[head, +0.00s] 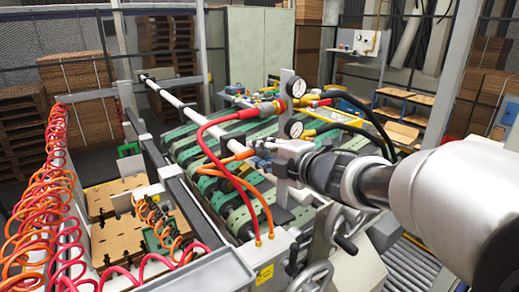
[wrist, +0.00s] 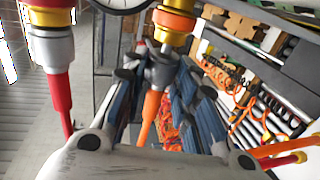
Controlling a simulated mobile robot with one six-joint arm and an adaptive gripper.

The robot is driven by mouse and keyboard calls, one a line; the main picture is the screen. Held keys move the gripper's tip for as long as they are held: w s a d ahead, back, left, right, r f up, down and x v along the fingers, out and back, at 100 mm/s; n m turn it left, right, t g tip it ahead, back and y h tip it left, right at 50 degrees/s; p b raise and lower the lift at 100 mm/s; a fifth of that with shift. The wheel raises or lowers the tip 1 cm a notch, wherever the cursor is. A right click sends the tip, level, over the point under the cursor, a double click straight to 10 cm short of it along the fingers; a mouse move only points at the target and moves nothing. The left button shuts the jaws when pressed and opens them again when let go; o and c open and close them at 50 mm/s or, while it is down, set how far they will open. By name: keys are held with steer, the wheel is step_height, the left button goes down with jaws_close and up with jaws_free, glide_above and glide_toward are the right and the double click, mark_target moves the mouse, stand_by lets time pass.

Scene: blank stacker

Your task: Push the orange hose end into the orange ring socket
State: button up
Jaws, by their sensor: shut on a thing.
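The orange hose (wrist: 151,112) runs up between the two dark fingers of my gripper (wrist: 160,88). Its grey end fitting (wrist: 161,68) points up at the brass collar and orange ring socket (wrist: 175,22). Fitting and collar meet or overlap in the wrist view; I cannot tell whether the fitting is seated inside. In the head view my gripper (head: 264,162) is at the panel below the lower gauge, shut on the orange hose end. The orange hose (head: 263,200) loops down from it to the machine. The gripper partly hides the socket in the head view.
The red hose (head: 205,135) is joined to the red ring socket (wrist: 50,17), beside the orange one. Two round gauges (head: 296,87) sit on the upright plate. Black hoses (head: 365,112) leave its right side. Green belts (head: 195,150) lie behind. Coiled hoses (head: 45,215) hang at the left.

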steer(key=shift+w+d, duration=0.35)
steer(key=shift+d, duration=0.2)
stand_by(1.4)
steer(key=shift+o, duration=1.4)
steer(key=o, duration=0.7)
steer(key=shift+c, duration=0.9)
steer(key=shift+d, duration=0.1)
